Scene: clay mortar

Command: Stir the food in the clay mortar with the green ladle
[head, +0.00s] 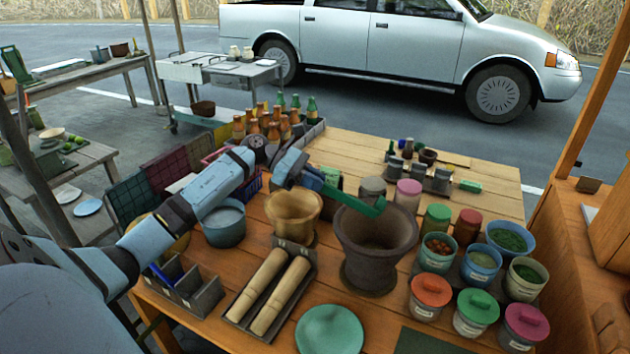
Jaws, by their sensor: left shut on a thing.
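A dark brown clay mortar (372,262) stands upright near the middle of the wooden table, with its wide mouth facing up. My left gripper (312,180) is shut on the green ladle (345,194), behind and to the left of the mortar. The ladle points right, and its far end shows over the back part of the mortar's mouth. I cannot tell whether it touches the rim. The inside of the mortar looks dark brown, and the food is hard to make out. My right gripper is out of view.
A tan bowl-shaped mortar (293,206) stands left of the clay mortar. Two wooden pestles (281,292) lie in a tray in front. A green plate (330,330) is at the front edge. Several jars and tubs (477,310) crowd the right. The back planks (450,205) have free room.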

